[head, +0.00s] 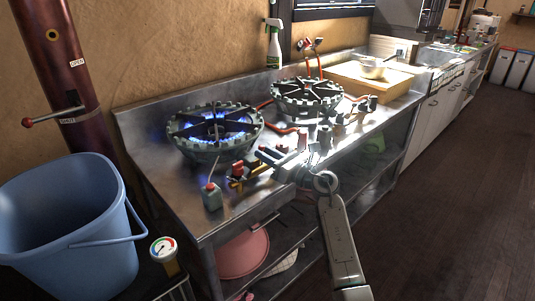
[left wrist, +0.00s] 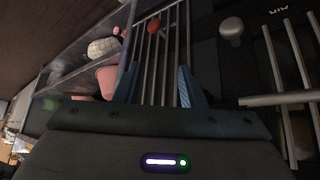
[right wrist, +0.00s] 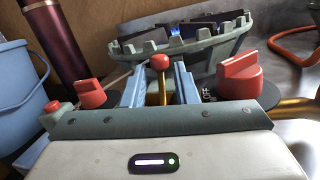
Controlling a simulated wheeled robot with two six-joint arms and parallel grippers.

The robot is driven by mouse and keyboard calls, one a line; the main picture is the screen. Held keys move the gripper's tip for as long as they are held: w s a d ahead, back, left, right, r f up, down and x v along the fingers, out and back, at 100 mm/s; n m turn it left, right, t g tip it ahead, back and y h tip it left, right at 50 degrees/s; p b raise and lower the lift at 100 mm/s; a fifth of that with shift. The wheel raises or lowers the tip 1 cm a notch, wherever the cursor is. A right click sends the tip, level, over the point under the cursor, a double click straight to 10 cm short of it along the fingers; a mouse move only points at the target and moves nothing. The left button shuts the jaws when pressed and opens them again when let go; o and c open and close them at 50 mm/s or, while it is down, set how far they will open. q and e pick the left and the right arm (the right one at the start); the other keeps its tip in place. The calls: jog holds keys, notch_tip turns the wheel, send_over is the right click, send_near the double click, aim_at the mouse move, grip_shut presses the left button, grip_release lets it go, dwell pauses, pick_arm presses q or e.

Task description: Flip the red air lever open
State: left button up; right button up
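A red ball-tipped lever on a brass stem (right wrist: 160,64) stands upright between the blue fingers of my right gripper (right wrist: 160,88). The fingers are apart, with gaps beside the stem. In the head view my right gripper (head: 254,166) is at the stove's front edge. A red-tipped lever (head: 50,115) sticks out from the dark red pipe (head: 60,60) by its SHUT label, below OPEN. In the left wrist view my left gripper (left wrist: 158,80) is open and empty over grey bars; a red ball (left wrist: 153,26) shows beyond. An AIR label (left wrist: 277,9) is near a pale knob. I cannot tell which lever is labelled air.
Red knobs (right wrist: 240,78) flank the brass stem. Two burners (head: 215,130) stand on the steel counter, the nearer one with blue flame. A blue bucket (head: 70,225) and a gauge (head: 163,249) are at the left.

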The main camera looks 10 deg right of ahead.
jog(key=v, duration=1.1)
